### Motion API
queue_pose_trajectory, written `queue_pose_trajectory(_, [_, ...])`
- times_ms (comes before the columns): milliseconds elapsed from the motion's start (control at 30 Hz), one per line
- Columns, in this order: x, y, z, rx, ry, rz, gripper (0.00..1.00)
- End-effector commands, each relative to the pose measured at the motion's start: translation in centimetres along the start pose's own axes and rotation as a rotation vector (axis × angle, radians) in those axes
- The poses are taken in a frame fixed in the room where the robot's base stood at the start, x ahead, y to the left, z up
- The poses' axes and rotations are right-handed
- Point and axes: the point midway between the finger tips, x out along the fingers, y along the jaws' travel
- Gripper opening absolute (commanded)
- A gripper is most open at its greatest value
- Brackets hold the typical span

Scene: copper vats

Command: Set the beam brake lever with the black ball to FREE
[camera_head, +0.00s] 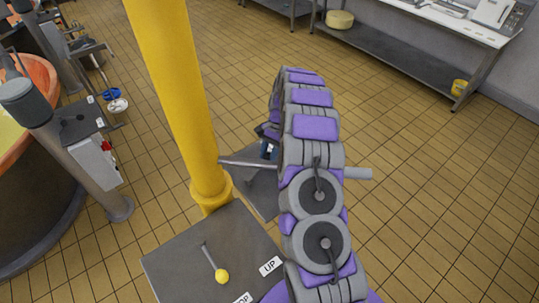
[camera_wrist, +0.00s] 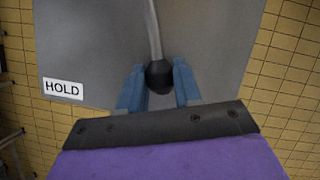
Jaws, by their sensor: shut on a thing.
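The black ball (camera_wrist: 158,74) sits at the end of a thin grey lever rod (camera_wrist: 154,32) in the wrist view. The rod runs from the ball up to the top edge of that view, over a grey plate (camera_wrist: 215,40). My gripper (camera_wrist: 159,88) has its two blue fingers on either side of the ball, shut on it. A white HOLD label (camera_wrist: 63,89) lies on the plate left of the ball. No FREE label shows. In the head view, my gripper (camera_head: 268,148) is partly hidden behind my arm, and the black ball cannot be made out.
A thick yellow post (camera_head: 180,90) stands left of my arm. In front of it, a grey panel (camera_head: 180,265) carries a yellow-ball lever (camera_head: 221,275) and an UP label (camera_head: 271,265). A copper vat (camera_head: 40,75) is at left. Tiled floor (camera_head: 440,200) is clear at right.

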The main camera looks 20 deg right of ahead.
Motion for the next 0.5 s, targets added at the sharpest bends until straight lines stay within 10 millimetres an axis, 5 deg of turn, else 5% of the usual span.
queue_pose_trajectory(500, [-0.1,-2.7,-0.3,-0.232,0.004,0.094,0.0])
